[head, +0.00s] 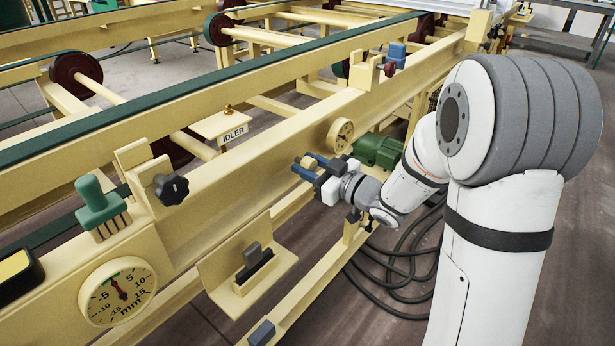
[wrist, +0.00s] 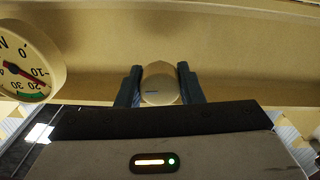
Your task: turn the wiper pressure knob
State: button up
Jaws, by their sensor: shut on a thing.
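The wiper pressure knob (wrist: 159,84) is a round tan knob with a short dark mark on its face, on the cream beam. In the wrist view it sits between the two blue fingers of my gripper (wrist: 159,86), which are shut on its sides. In the head view my gripper (head: 310,167) reaches in from the right to the beam's side, and the knob cannot be made out there. A small round gauge (head: 341,136) is on the beam just beyond my gripper. The gauge also shows upside down at the left of the wrist view (wrist: 28,62).
A black star knob (head: 171,189), a green-handled brush (head: 101,208) and a large mm dial (head: 117,292) are at the left. A bracket with a dark block (head: 254,262) juts out below the beam. A green motor (head: 380,151) and black cables (head: 398,275) lie near my arm.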

jog(key=n+b, duration=0.2)
jog(key=b, duration=0.1)
jog(key=n+b, duration=0.2)
jog(key=n, duration=0.1)
jog(key=shift+d+f+b, duration=0.1)
jog(key=shift+f+b, duration=0.3)
jog(key=n+b, duration=0.4)
jog(key=n, duration=0.1)
jog(key=shift+b, duration=0.4)
jog(key=n+b, duration=0.2)
jog(key=n, duration=0.1)
jog(key=shift+r+b, duration=0.15)
jog(key=shift+b, duration=0.2)
jog(key=shift+r+n+b, duration=0.2)
jog(key=shift+n+b, duration=0.25)
jog(key=shift+n, duration=1.15)
jog(key=shift+w, duration=0.1)
jog(key=o, duration=1)
jog(key=shift+r, duration=0.1)
jog(key=shift+c, duration=0.2)
